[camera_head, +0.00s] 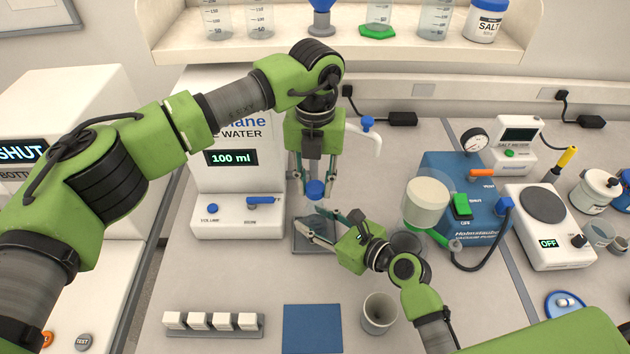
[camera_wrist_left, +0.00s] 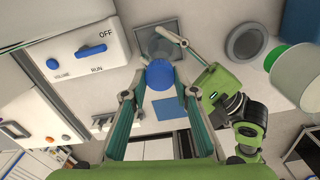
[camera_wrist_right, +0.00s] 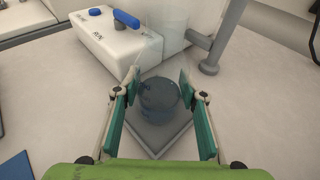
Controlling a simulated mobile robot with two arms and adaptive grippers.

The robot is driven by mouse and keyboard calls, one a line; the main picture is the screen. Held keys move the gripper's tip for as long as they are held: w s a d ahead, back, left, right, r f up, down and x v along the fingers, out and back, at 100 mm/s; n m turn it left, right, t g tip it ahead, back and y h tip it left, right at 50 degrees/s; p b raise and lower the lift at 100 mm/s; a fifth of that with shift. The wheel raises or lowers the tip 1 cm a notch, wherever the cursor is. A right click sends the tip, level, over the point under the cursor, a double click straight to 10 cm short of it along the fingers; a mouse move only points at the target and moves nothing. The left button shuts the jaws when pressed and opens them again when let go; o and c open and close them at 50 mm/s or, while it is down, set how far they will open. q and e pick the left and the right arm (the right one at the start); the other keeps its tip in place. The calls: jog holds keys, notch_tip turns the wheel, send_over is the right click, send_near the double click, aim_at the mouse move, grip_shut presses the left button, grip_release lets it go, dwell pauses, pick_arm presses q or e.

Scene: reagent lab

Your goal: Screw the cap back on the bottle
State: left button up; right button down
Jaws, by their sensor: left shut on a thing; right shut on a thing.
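The blue cap (camera_head: 315,189) is held between the fingertips of my left gripper (camera_head: 316,198), which points down. In the left wrist view the cap (camera_wrist_left: 159,75) sits between the two fingertips, in line with the clear bottle. The clear bottle (camera_wrist_right: 158,98) stands upright on a grey square pad (camera_head: 312,248). My right gripper (camera_wrist_right: 158,80) is shut on the bottle from the side, one finger on each side of it. Whether the cap touches the bottle's mouth cannot be told.
The white water dispenser (camera_head: 220,180) reads 100 ml and stands close behind left. A grey cup (camera_head: 379,313), a blue mat (camera_head: 312,328) and a rack (camera_head: 213,332) of white blocks lie in front. A blue vacuum pump (camera_head: 465,180) with a filter funnel stands at right.

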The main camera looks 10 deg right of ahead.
aim_at(315, 217)
pick_arm(q)
jog(key=shift+f, duration=0.9)
jog(key=shift+f, duration=0.6)
